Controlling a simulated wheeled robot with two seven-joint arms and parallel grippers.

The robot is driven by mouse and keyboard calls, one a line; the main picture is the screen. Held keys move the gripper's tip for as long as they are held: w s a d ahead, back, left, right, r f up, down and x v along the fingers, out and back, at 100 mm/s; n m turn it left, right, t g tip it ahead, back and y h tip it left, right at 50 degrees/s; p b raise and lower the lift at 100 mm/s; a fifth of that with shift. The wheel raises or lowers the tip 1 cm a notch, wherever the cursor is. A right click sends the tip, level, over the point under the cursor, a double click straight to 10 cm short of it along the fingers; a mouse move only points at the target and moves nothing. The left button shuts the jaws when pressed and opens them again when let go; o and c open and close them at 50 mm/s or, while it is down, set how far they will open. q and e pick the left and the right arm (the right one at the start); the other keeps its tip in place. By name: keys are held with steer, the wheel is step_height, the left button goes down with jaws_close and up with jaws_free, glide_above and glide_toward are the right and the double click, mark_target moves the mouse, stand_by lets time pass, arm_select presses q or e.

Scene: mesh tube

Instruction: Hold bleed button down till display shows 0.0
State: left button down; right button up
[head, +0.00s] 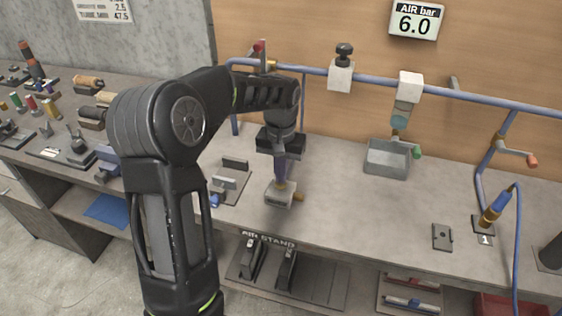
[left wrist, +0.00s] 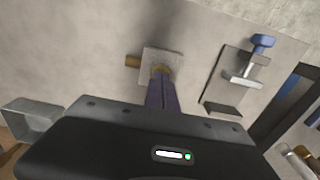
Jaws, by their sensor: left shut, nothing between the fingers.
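The display (head: 415,20) on the back wall is headed AIR bar and reads 6.0. A small pale metal block (head: 278,199) stands on the bench, with a brass stub on its side; it also shows in the left wrist view (left wrist: 149,54). Brass on top of the block, possibly the bleed button, is mostly hidden by my fingers. My left gripper (head: 281,182) points down over the block, shut and empty, its bluish fingertips at the brass top. I cannot tell whether they touch or press it. My right gripper is not in view.
A blue pipe (head: 460,95) runs along the back. A grey open bin (head: 387,160) stands right of my arm. A plate with a blue-knobbed clamp (left wrist: 238,75) lies beside the block. A blue hose tool (head: 494,208) stands at the right. The front bench middle is clear.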

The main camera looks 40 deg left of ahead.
arm_select(q)
steer(key=shift+f, duration=0.15)
step_height(320, 180, down, 2)
steer(key=shift+b, duration=0.9)
steer(key=shift+s+d+f, duration=0.1)
steer(key=shift+s, duration=0.2)
steer(key=shift+f, duration=0.1)
stand_by(1.4)
steer(key=r+p, duration=0.2)
steer(key=r, duration=0.1)
steer(key=r+p, duration=0.1)
steer(key=r, duration=0.1)
steer(key=shift+w+a+p, duration=0.2)
steer(key=shift+w+p, duration=0.05)
steer(key=shift+p, duration=0.1)
step_height(320, 180, up, 10)
steer(key=b, duration=0.2)
